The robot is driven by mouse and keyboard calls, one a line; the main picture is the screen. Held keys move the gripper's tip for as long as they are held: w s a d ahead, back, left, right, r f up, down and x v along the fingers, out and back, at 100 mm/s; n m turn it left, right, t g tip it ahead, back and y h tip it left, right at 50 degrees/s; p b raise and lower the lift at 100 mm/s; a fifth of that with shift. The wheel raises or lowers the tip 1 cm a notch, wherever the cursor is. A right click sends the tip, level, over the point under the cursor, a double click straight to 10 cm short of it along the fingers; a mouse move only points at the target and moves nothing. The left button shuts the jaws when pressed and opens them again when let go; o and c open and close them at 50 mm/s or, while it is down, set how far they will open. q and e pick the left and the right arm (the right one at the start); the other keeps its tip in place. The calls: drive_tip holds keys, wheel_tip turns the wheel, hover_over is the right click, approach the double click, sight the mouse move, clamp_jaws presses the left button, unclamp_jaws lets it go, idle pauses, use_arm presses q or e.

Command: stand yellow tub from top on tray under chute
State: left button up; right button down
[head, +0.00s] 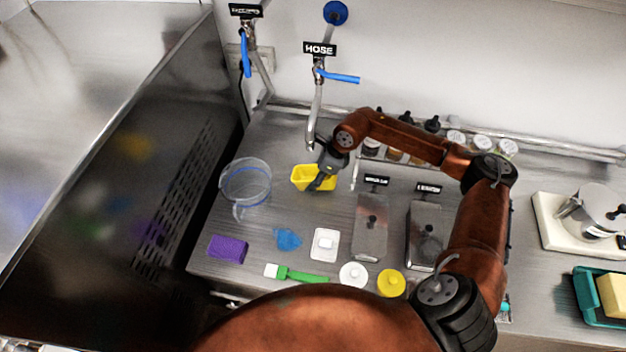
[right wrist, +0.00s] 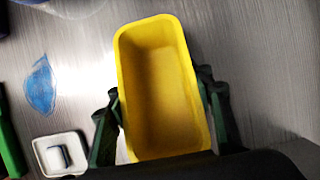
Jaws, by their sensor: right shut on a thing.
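The yellow tub (head: 307,177) is an empty, open-topped rectangular tub in the head view, below the hose tap at the back of the steel counter. My right gripper (head: 322,176) is shut on it. In the right wrist view the yellow tub (right wrist: 163,85) lies between the two fingers of my right gripper (right wrist: 160,120), opening toward the camera. I cannot tell whether the tub touches the counter. No tray under a chute can be made out. My left gripper is not in view.
A clear jug (head: 245,185) stands left of the tub. A purple sponge (head: 228,248), blue cloth (head: 287,239), white dish (head: 325,244), green brush (head: 297,275) and lids line the front. Two lidded steel containers (head: 371,230) stand right. A dark freezer side (head: 150,190) drops away left.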

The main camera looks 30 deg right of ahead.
drive_tip(key=shift+w+a+f, duration=0.15)
drive_tip(key=shift+a+f, duration=0.05)
drive_tip(key=shift+f, duration=0.35)
drive_tip(key=shift+s+d+f, duration=0.1)
drive_tip(key=shift+s+f, duration=0.05)
drive_tip(key=shift+s, duration=0.05)
drive_tip(key=c, duration=1.2)
unclamp_jaws()
drive_tip(key=shift+w+f, duration=0.1)
drive_tip(key=shift+f, duration=0.05)
drive_tip(key=shift+c, duration=0.2)
drive_tip(key=o, duration=0.3)
drive_tip(key=shift+r, duration=0.2)
